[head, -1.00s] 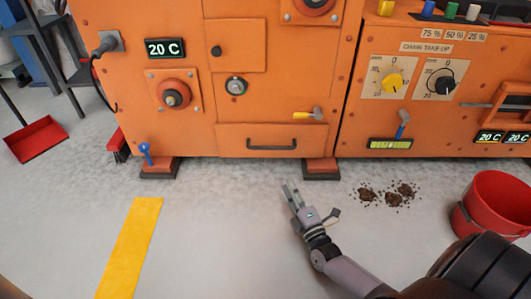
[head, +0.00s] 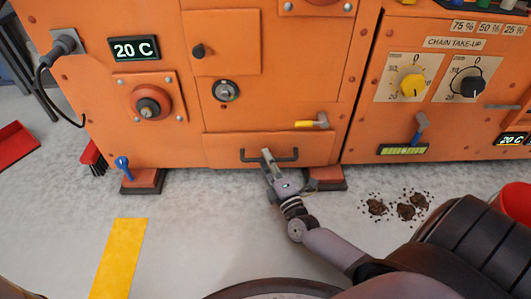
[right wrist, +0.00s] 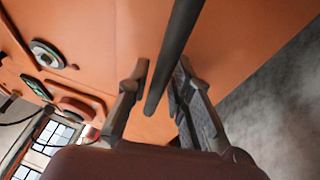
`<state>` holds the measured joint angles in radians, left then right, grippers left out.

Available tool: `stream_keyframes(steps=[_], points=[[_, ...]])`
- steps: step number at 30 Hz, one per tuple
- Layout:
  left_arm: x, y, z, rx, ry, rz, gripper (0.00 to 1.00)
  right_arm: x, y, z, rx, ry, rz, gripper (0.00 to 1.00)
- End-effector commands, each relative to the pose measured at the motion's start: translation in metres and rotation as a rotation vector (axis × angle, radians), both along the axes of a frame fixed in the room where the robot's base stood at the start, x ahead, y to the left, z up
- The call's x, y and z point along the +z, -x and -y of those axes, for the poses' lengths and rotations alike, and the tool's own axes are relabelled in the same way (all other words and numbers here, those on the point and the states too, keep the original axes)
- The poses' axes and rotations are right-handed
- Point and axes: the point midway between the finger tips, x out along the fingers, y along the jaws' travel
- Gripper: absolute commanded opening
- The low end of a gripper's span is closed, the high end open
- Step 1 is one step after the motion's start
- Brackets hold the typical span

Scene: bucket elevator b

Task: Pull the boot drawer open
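The boot drawer (head: 222,145) is the orange panel low on the machine, and it looks closed. Its dark bar handle (head: 287,158) runs across its front. My right gripper (head: 267,154) is at the middle of this handle. In the right wrist view the handle bar (right wrist: 174,55) passes between the two fingers of my right gripper (right wrist: 160,75). The fingers stand apart, with a clear gap between the left finger and the bar; the right finger is close to it. I cannot tell if it touches. My left gripper is not in view.
A yellow-handled latch (head: 312,123) sits above the drawer's right end. Machine feet (head: 143,181) stand at both sides below. Dark spilled material (head: 408,208) and a red bucket (head: 517,205) are on the floor at right. Floor left of my arm is clear around a yellow strip (head: 118,258).

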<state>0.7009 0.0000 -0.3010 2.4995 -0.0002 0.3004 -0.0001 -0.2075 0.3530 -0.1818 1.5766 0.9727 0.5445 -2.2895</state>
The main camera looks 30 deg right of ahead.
Motion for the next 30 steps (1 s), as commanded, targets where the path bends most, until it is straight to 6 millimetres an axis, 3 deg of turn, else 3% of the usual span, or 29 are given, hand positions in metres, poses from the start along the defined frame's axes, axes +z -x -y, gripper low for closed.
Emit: stream_keyframes(steps=[8, 17, 30], points=[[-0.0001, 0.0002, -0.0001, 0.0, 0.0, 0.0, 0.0, 0.0002, 0.0001, -0.0005, 0.0, 0.0, -0.001, 0.21], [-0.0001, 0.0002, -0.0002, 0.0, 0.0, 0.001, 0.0, 0.0002, 0.0, -0.0004, 0.0, 0.0, -0.001, 0.01], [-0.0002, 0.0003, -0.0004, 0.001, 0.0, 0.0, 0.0, 0.0001, 0.0, -0.0002, 0.0, -0.001, -0.001, 0.0]])
